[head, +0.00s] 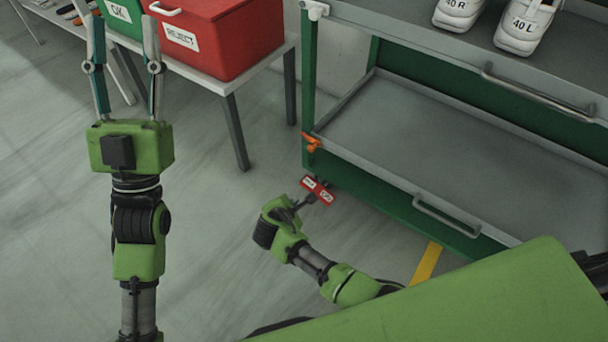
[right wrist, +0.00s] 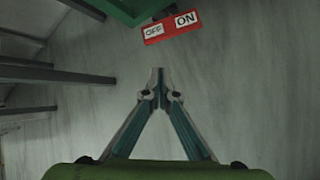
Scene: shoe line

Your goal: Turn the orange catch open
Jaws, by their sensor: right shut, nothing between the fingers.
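The orange catch (head: 311,142) sits on the green front corner post of the rack, at the left end of the lower shelf. Below it, a red plate (head: 317,190) with OFF and ON labels is at the rack's bottom corner; it also shows in the right wrist view (right wrist: 173,27). My right gripper (head: 309,199) is low at the red plate, below the catch. In the right wrist view its fingers (right wrist: 157,72) are shut, with nothing between them and apart from the plate. The catch is not visible there. My left gripper (head: 124,18) is open and empty, far left.
The rack's lower grey shelf (head: 420,135) is empty and has a front handle (head: 446,216). White shoes (head: 524,25) stand on the upper shelf. A red REJECT bin (head: 228,40) and a green OK bin (head: 122,14) stand on a table at left. Floor between is clear.

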